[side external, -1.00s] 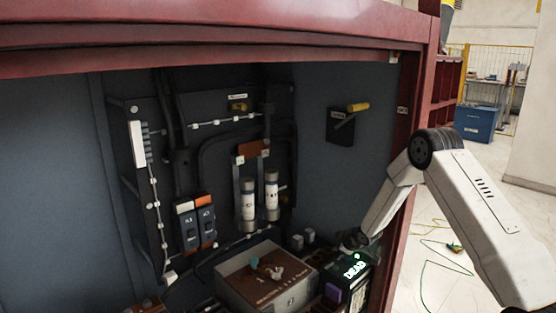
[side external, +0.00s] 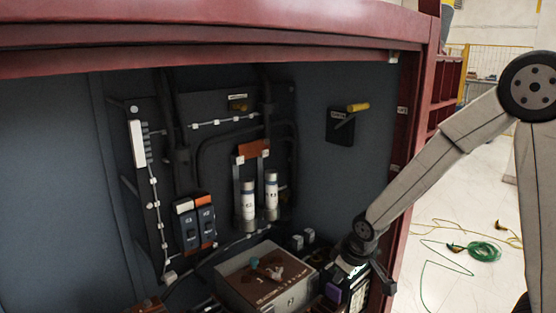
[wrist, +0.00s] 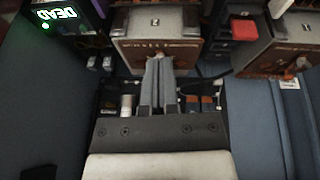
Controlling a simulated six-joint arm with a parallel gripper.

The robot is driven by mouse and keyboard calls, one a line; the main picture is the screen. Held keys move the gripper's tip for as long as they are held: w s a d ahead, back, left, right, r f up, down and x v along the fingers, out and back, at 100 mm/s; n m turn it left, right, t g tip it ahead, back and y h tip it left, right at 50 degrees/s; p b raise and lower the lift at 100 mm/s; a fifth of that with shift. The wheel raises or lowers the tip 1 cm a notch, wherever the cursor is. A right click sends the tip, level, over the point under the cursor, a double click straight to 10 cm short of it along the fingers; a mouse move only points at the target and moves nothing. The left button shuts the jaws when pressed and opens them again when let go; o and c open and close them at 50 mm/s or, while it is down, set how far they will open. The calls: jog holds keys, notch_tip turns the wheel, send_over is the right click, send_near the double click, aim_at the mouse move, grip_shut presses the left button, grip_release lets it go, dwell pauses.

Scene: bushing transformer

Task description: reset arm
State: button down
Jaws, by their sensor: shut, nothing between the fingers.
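My gripper (wrist: 160,62) shows in the wrist view with its two fingers together and nothing between them. The fingertips overlap the lower edge of a box with a brown front (wrist: 155,50) in that view; I cannot tell whether they touch it. In the side view my arm reaches into the cabinet from the right. Its wrist end is low by the right wall, over the black device with the display, and the fingers are not clear there.
A box with a brown top (side external: 262,281) stands on the cabinet floor left of my wrist. A display reading DEAD (wrist: 55,14) glows green. White fuses (side external: 248,200) and switches (side external: 195,228) are on the back panel. The red cabinet frame (side external: 415,130) is close to my arm.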

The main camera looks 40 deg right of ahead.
jog(key=s+a+r+m+g, duration=0.1)
jog(key=s+a, duration=0.3)
jog(key=s, duration=0.3)
jog(key=shift+s+y, duration=0.15)
jog(key=shift+y, duration=0.15)
